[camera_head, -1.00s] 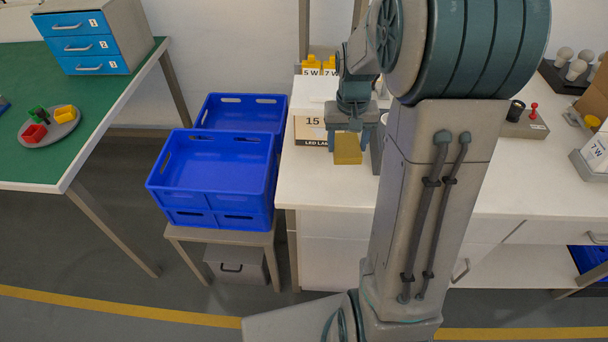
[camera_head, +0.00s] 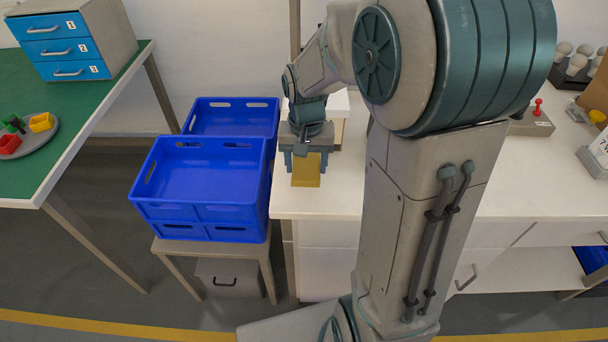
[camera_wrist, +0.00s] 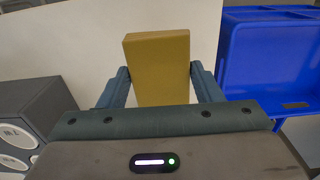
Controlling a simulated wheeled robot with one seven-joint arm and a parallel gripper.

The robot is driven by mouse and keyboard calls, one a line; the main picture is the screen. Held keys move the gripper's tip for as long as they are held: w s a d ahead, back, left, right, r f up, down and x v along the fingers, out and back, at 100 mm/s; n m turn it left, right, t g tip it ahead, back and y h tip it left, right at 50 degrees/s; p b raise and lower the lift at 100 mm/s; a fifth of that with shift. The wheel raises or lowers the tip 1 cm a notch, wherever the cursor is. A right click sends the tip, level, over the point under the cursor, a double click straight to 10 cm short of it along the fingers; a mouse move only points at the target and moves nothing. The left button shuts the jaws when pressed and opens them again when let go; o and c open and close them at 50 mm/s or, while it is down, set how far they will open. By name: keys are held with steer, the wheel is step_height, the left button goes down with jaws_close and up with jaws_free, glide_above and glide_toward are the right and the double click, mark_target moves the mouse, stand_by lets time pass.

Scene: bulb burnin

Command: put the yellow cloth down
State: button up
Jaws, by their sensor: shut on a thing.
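The yellow cloth (camera_head: 306,171) shows as a flat-sided yellow block at the left end of the white worktop (camera_head: 345,190). My gripper (camera_head: 306,157) is shut on it. In the wrist view the cloth (camera_wrist: 158,68) stands between the two fingers of my gripper (camera_wrist: 158,85), with its far part reaching beyond them. Whether the cloth touches the worktop or is held just above it, I cannot tell.
Blue crates (camera_head: 200,185) stand on a low stand just left of the worktop. A green table (camera_head: 80,120) with a grey plate (camera_head: 40,140) is farther left. A dark grey box (camera_wrist: 32,118) is near my gripper in the wrist view. The worktop's front left is clear.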

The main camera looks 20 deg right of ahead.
mark_target(305, 176)
steer(key=shift+a+f, duration=0.25)
steer(key=shift+f, duration=1.9)
steer(key=shift+f+b, duration=0.2)
steer(key=shift+b, duration=0.15)
steer(key=o, duration=1)
steer(key=shift+o, duration=0.2)
steer(key=shift+r, duration=0.15)
